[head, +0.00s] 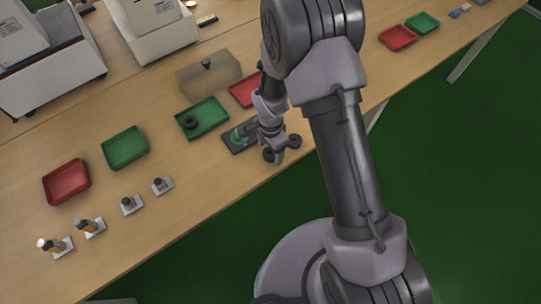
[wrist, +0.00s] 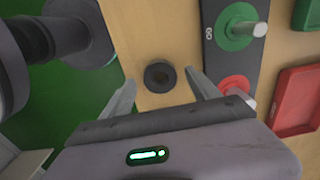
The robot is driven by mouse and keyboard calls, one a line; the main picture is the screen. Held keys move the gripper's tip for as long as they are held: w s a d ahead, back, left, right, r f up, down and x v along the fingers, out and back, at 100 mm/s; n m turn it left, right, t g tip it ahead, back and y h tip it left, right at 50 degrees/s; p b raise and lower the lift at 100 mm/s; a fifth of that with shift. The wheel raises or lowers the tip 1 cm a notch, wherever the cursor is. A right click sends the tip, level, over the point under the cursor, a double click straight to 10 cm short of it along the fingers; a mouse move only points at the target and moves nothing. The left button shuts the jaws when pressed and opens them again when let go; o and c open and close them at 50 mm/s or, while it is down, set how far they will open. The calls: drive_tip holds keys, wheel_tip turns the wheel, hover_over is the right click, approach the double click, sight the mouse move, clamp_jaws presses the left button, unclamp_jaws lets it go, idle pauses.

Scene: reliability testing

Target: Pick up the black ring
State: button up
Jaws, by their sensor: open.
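My gripper (wrist: 162,80) is open around the ring's position, one finger to each side, with gaps between the fingers and the ring. Its height above the table is hard to judge. In the head view my gripper (head: 277,148) is low near the table's front edge. Dark round shapes show beside it, and I cannot tell which is the ring. Another black ring (head: 190,121) sits in a green tray (head: 212,112).
A dark fixture (wrist: 208,60) with a green disc and peg and a red disc and peg stands right of the ring. A red tray (wrist: 298,98) lies beyond it. The table edge and green floor (wrist: 80,100) are at left.

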drive_tip(key=shift+f, duration=0.6)
drive_tip(key=shift+r, duration=0.15)
drive_tip(key=shift+c, duration=0.4)
drive_tip(key=c, duration=1.3)
drive_tip(key=shift+c, duration=0.2)
drive_tip(key=shift+r, duration=0.1)
